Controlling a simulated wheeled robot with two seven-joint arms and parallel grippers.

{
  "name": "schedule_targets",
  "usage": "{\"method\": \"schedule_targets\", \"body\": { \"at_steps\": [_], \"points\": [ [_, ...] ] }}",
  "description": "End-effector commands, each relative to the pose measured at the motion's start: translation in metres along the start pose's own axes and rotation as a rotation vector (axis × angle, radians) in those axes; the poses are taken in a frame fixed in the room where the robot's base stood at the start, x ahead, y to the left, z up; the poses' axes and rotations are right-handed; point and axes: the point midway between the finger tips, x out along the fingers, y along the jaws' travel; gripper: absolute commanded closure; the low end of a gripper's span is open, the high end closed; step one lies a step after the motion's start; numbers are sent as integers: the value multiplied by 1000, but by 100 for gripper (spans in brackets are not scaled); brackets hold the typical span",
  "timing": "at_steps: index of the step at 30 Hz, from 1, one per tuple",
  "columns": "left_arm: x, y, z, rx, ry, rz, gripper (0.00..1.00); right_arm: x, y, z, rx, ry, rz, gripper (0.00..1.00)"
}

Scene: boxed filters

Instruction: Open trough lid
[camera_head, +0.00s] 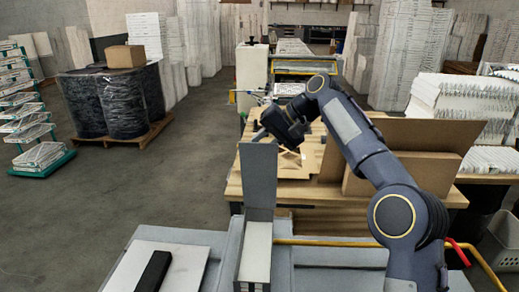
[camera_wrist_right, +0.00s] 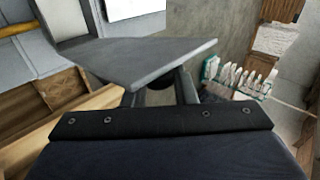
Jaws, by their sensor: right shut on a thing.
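The trough lid (camera_head: 258,180) is a flat grey panel standing upright at the far end of the trough. The narrow trough (camera_head: 240,262) stands open below it, with a pale inside. My right gripper (camera_head: 264,134) reaches in from the right and is shut on the lid's top edge. In the right wrist view the lid (camera_wrist_right: 150,58) is a grey plate spanning the space before my right gripper (camera_wrist_right: 160,88); its fingers are partly hidden behind the plate. My left gripper is not in view.
A wooden table (camera_head: 310,195) with cardboard sheets (camera_head: 400,150) stands behind the trough. A white panel with a black bar (camera_head: 153,272) lies at front left. Yellow pipe (camera_head: 330,243) runs to the right. Wrapped drums (camera_head: 125,103) stand on a pallet; floor at left is clear.

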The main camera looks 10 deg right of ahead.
Motion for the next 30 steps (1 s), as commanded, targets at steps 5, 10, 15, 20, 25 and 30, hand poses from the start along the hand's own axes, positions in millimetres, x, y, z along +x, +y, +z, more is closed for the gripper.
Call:
{"method": "schedule_targets", "body": {
  "at_steps": [5,10,15,20,25,30],
  "points": [
    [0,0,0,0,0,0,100,0,-2,-3,7,-7,-4,100],
    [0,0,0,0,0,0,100,0,-2,-3,8,-9,-3,100],
    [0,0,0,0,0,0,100,0,-2,-3,7,-8,-3,100],
    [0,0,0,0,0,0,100,0,-2,-3,7,-8,-3,62],
    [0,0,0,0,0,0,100,0,-1,-3,8,-8,-1,55],
    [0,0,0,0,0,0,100,-1,0,-3,9,-8,-1,55]
  ]
}}
